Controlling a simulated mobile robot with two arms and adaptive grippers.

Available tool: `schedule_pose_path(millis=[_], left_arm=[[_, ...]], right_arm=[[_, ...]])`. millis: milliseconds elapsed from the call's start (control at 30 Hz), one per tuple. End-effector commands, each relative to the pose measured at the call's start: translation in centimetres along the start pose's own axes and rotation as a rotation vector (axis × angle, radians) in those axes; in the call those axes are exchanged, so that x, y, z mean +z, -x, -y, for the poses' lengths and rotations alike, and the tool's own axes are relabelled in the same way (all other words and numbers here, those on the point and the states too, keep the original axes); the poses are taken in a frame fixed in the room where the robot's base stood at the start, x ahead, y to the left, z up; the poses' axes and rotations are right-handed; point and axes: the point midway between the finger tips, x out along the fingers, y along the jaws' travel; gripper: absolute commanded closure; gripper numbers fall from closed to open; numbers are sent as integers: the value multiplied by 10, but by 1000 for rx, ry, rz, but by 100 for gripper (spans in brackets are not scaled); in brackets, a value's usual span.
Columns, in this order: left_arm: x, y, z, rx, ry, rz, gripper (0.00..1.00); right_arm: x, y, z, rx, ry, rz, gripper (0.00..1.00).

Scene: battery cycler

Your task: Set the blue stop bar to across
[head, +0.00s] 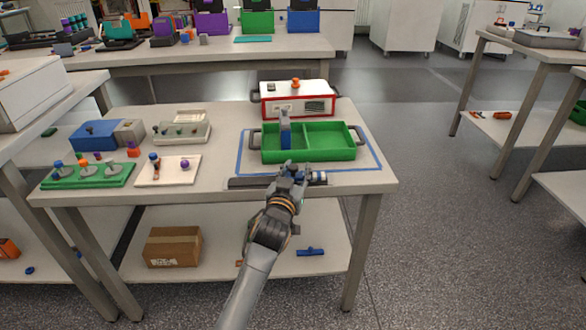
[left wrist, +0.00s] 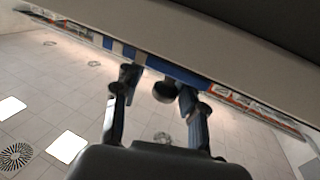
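My left gripper (head: 291,172) is at the front edge of the middle table, over a dark flat strip (head: 250,183). In the left wrist view, its two fingers (left wrist: 158,88) stand apart. A dark round knob (left wrist: 164,92) shows between them, and a blue strip (left wrist: 178,72) lies just beyond. I cannot tell if the fingers touch either. A small blue and white piece (head: 319,178) sits right of the gripper on the dark strip. It may be part of the blue stop bar, whose orientation I cannot make out. My right gripper is not in view.
A green two-part tray (head: 331,155) stands behind the gripper, with an upright grey-blue piece (head: 285,131) at it. A red and white box (head: 297,101) is behind. A green board (head: 88,179) and a white board (head: 168,174) are left. Floor at right is clear.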

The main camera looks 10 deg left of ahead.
Motion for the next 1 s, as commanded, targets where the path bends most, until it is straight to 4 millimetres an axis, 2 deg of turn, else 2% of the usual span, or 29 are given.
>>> schedule_pose_path(millis=[300, 433, 567, 800, 1000], left_arm=[[-3, 0, 3, -5, -2, -6, 53], [-3, 9, 3, -5, -1, -6, 53], [-2, 30, 3, -4, -2, -4, 53], [-1, 83, 2, -3, -1, -3, 53], [-1, 111, 1, -2, -1, -3, 53]], right_arm=[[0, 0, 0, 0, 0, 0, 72], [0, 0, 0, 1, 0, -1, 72], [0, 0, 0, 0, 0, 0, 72], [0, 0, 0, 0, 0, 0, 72], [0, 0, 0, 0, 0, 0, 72]])
